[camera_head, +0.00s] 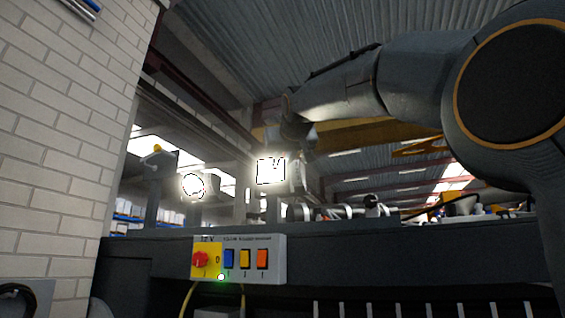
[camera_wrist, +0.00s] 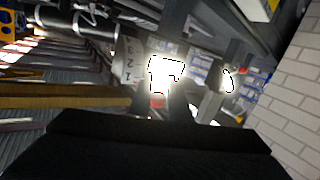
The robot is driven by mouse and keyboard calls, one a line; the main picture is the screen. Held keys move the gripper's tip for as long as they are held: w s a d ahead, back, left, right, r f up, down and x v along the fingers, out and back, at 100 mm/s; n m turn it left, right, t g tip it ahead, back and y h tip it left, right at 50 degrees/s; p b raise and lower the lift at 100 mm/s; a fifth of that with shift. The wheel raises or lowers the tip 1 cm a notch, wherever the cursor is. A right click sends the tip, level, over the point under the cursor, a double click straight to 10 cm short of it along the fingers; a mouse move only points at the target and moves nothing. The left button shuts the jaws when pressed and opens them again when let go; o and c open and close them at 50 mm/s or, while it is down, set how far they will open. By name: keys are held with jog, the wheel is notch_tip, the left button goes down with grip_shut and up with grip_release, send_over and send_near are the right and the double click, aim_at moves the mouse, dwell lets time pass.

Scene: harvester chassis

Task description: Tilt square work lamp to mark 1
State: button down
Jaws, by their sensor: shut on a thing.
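The square work lamp (camera_head: 270,170) is lit and glares white on top of the dark chassis; it also glares in the wrist view (camera_wrist: 166,72). A pale scale plate (camera_wrist: 127,62) with the numbers 3, 2 and 1 stands left of the lamp in the wrist view, with 1 lowest. A small red part (camera_wrist: 157,100) shows just below the glare. My gripper (camera_head: 299,142) is at the upper right of the lamp in the head view and is shut on it. The glare hides the contact and the lamp's exact tilt against the marks.
A lit round lamp (camera_head: 193,186) stands left of the square one. A switch box (camera_head: 240,259) with a red knob and blue, yellow and orange switches is on the chassis front (camera_head: 400,258). A white brick wall (camera_head: 60,140) rises at the left. Pipes (camera_head: 340,211) lie right of the lamp.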

jog(key=shift+s+r, duration=0.3)
jog(key=shift+r, duration=0.45)
jog(key=c, duration=1.9)
grip_release()
jog(key=shift+a, duration=0.1)
jog(key=o, duration=0.3)
jog(key=shift+a, duration=0.2)
jog(key=shift+o, duration=0.2)
jog(key=shift+d, duration=0.2)
jog(key=shift+s, duration=0.15)
jog(key=s+b, duration=0.3)
jog(key=s, duration=0.4)
jog(key=shift+d+f, duration=0.2)
jog(key=shift+d, duration=0.2)
